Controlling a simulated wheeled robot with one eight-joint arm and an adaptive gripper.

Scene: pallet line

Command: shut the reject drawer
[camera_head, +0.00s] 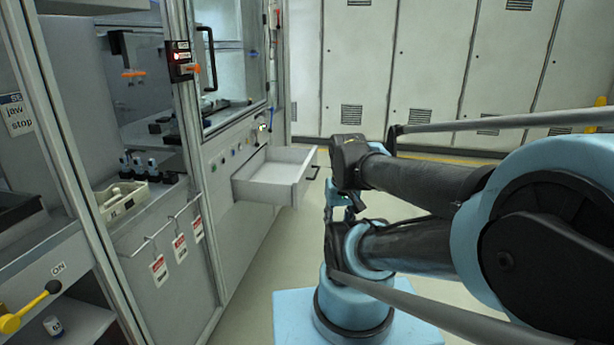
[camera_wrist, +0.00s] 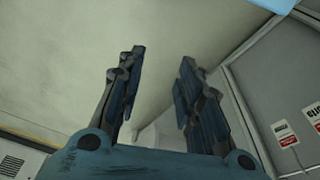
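The reject drawer (camera_head: 262,190) stands pulled out of the grey cabinet front in the head view. It is a white, open-topped box, and no contents show in it. Its dark handle (camera_head: 313,172) is on the outer end, facing right. My gripper (camera_wrist: 160,72) shows in the wrist view with its two dark blue fingers apart and nothing between them. In the head view my arm comes down just right of the drawer handle and largely hides the gripper. A pale shape low behind the fingers in the wrist view may be the drawer; I cannot tell.
Red-and-white tags (camera_head: 180,247) hang from a rail on the cabinet. A glass door with a black handle (camera_head: 208,60) is above the drawer. Grey lockers (camera_head: 430,70) line the back. Floor shows below the drawer.

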